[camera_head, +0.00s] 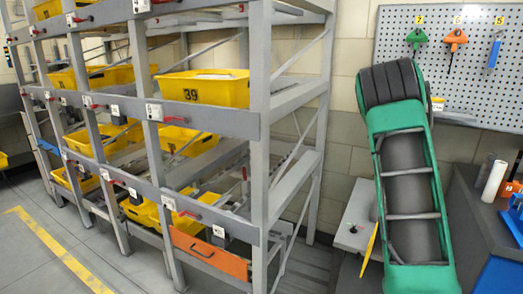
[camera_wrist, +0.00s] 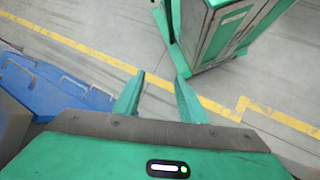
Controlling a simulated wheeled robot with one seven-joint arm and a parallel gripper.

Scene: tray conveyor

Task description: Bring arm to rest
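My gripper (camera_wrist: 160,75) shows in the wrist view with its two green fingers spread apart. It is open, with nothing between the fingers, and it points down over the grey floor (camera_wrist: 120,55). My green and black arm (camera_head: 411,195) rises on the right of the head view, in front of the wall and pegboard. The gripper itself cannot be made out in the head view.
A grey rack (camera_head: 262,130) holds several yellow bins, one marked 39 (camera_head: 205,90), and an orange panel (camera_head: 210,257). A pegboard (camera_head: 470,85) with tools hangs behind my arm. A cluttered workbench (camera_head: 470,215) stands right. Blue objects (camera_wrist: 50,90) lie left in the wrist view.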

